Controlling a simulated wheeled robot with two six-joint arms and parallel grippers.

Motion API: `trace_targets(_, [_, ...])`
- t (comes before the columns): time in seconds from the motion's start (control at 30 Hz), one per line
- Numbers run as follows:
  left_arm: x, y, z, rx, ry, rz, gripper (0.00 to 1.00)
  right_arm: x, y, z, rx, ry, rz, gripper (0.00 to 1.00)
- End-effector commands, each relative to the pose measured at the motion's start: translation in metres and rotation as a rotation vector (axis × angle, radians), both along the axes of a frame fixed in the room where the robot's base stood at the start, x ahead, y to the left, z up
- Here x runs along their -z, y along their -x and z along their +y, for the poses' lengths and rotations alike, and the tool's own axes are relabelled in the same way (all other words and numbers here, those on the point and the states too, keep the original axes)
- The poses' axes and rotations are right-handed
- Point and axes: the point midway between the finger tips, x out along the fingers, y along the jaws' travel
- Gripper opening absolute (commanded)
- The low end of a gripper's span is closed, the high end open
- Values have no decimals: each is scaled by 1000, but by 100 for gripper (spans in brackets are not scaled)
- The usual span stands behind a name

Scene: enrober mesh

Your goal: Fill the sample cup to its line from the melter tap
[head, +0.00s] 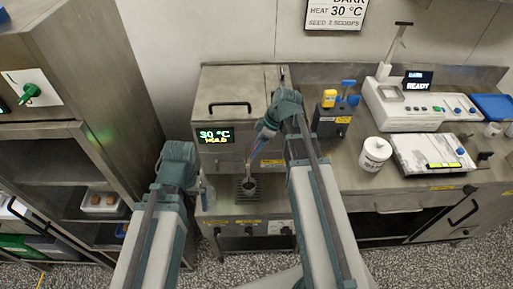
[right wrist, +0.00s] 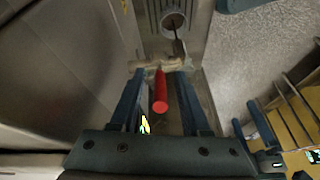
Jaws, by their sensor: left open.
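The melter (head: 230,105) is a steel box whose display reads 30 °C HOLD. The sample cup (head: 249,188) stands on the dark drip grate below its tap; the right wrist view shows the cup (right wrist: 174,20) from above, brown inside. A thin dark strip runs from the tap to the cup; I cannot tell whether it is flowing chocolate. The fill line is not visible. My right gripper (right wrist: 158,92) is open, its fingers either side of the red tap handle (right wrist: 160,95), with gaps. My left gripper (head: 204,194) is open, left of the cup, partly hidden by its wrist.
A white tub (head: 374,154) stands on the counter right of my right arm. Behind it are a small block with blue and yellow knobs (head: 335,108) and a white machine reading READY (head: 418,105). A steel rack (head: 75,125) stands at left.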

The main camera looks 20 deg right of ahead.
Motion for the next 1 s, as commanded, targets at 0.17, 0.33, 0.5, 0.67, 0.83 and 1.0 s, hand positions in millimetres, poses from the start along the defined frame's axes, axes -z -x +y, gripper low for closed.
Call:
trace_targets(0.17, [0, 0, 0, 0, 0, 0, 100, 0, 0, 0, 0, 0, 0, 14])
trace_targets(0.33, [0, 0, 0, 0, 0, 0, 100, 0, 0, 0, 0, 0, 0, 0])
trace_targets(0.5, [0, 0, 0, 0, 0, 0, 100, 0, 0, 0, 0, 0, 0, 0])
trace_targets(0.67, [0, 0, 0, 0, 0, 0, 100, 0, 0, 0, 0, 0, 0, 0])
trace_targets(0.83, [0, 0, 0, 0, 0, 0, 100, 0, 0, 0, 0, 0, 0, 0])
trace_targets(1.0, [0, 0, 0, 0, 0, 0, 100, 0, 0, 0, 0, 0, 0, 0])
